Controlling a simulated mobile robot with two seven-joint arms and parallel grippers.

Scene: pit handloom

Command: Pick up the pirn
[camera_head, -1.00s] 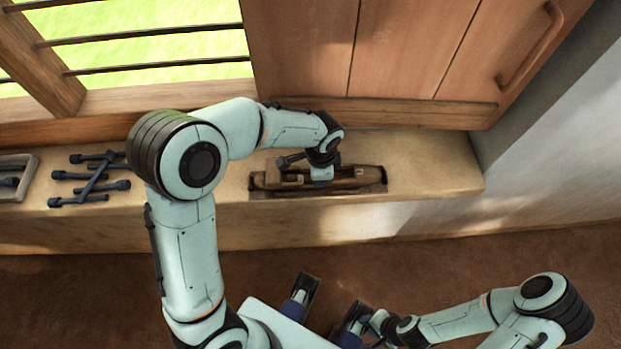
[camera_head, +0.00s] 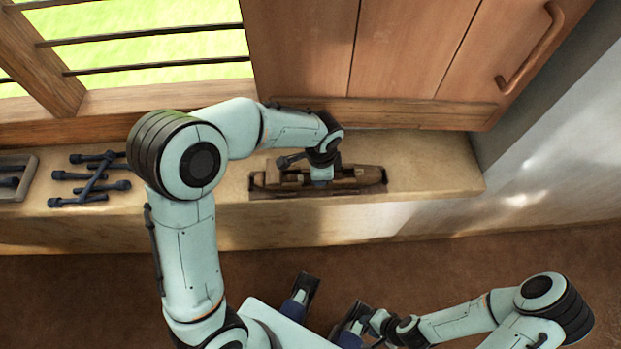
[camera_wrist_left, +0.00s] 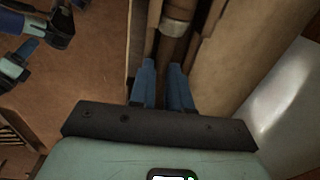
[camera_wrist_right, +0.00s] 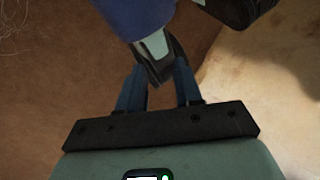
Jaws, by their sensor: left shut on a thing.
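A brown wooden shuttle (camera_head: 360,176) lies in a dark recess on the ledge. My left gripper (camera_head: 322,183) reaches down onto its middle from above. In the left wrist view its blue fingers (camera_wrist_left: 163,66) are close together over the shuttle's slot, shut on a brown rod, which I take to be the pirn (camera_wrist_left: 171,46). A paler band crosses the rod beyond the fingertips. The wrist hides the grip in the head view. My right gripper (camera_wrist_right: 158,75) is low at the front, away from the ledge. Its fingers are apart, with dark and blue parts of my own body seen behind them.
Several dark knobbed rods (camera_head: 92,180) lie in a loose pile at the left of the ledge (camera_head: 430,165), next to a grey tray (camera_head: 30,170). A wooden panel (camera_head: 400,50) with a handle rises behind. The ledge right of the shuttle is clear.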

